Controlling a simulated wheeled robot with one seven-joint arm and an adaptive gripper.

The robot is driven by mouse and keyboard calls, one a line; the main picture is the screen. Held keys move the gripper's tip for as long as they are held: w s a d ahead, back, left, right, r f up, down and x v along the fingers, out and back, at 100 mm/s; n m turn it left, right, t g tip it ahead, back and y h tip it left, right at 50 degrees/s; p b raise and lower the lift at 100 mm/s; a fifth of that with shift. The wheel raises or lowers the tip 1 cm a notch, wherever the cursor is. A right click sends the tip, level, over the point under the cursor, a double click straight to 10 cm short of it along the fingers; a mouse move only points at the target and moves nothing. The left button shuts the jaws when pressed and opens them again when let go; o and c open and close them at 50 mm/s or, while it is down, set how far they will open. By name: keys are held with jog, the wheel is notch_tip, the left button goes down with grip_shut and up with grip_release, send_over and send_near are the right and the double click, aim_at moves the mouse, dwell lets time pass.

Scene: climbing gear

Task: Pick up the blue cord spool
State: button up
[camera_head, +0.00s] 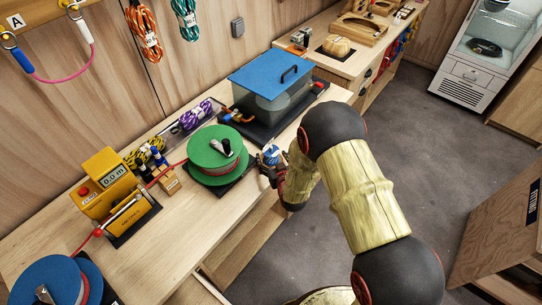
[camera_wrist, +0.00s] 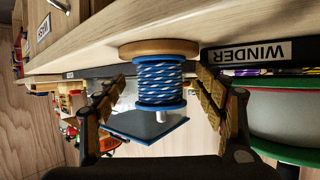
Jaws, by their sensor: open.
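The blue cord spool (camera_wrist: 160,80) is wound with blue and white cord and has a wooden flange at one end and a blue flange at the other. In the wrist view, where the scene appears upside down, its wooden end is at the bench top. In the head view the spool (camera_head: 271,154) is small, near the bench's front edge, right of the green reel. My gripper (camera_wrist: 159,88) is open, with one finger on each side of the spool and visible gaps between. In the head view my gripper (camera_head: 268,167) is at the spool, partly hidden.
The large green reel (camera_head: 215,148) stands close left of the spool. A clear box with a blue lid (camera_head: 262,72) is behind it. A yellow meter device (camera_head: 107,181) and a blue reel (camera_head: 48,280) are further left on the bench (camera_head: 160,245). Open floor lies in front.

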jog(key=shift+c, duration=1.3)
jog(key=c, duration=1)
